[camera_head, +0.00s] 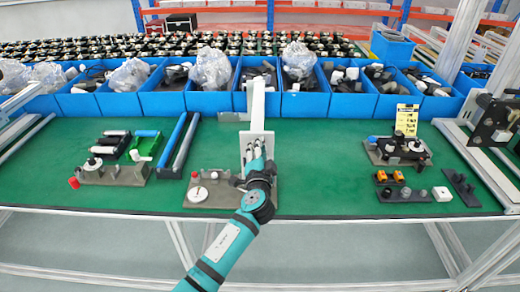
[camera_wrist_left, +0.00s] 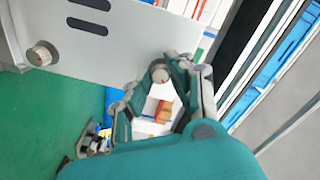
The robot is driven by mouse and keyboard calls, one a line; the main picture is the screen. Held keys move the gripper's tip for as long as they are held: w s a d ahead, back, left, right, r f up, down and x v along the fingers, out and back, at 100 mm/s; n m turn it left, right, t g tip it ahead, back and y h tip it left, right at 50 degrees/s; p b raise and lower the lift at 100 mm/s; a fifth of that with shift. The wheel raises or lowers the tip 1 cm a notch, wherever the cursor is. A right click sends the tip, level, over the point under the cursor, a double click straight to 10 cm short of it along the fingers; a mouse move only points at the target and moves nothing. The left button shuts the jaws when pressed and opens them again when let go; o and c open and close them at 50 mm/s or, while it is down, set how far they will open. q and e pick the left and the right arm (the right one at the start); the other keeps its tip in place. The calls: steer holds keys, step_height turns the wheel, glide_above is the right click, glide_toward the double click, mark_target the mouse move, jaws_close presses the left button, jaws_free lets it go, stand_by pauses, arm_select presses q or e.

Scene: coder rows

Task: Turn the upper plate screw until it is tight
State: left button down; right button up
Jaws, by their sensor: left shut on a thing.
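A pale upright plate (camera_head: 257,137) stands on the green bench, in the middle of the head view. In the left wrist view the same plate (camera_wrist_left: 135,35) shows dark slots and two round screws. The upper plate screw (camera_wrist_left: 159,72) sits between the fingertips of my left gripper (camera_wrist_left: 158,80), which is shut on it. The lower plate screw (camera_wrist_left: 41,54) is free, on the side nearer the green surface. In the head view my left gripper (camera_head: 254,152) is in front of the plate and hides both screws. My right gripper is not in view.
A grey fixture base (camera_head: 205,192) with a white disc lies beside my left arm. Blue bins (camera_head: 208,102) with bagged parts line the back. More fixtures (camera_head: 395,152) stand at the right, and black and green holders (camera_head: 146,146) at the left. Green bench top (camera_head: 325,170) is clear right of the arm.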

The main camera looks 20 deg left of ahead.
arm_select(q)
steer(key=m+p, duration=0.1)
steer(key=m, duration=0.7)
steer(key=shift+m+p, duration=0.4)
stand_by(0.4)
steer(key=c, duration=1.3)
jaws_free()
steer(key=shift+o, duration=0.7)
steer(key=v, duration=1.2)
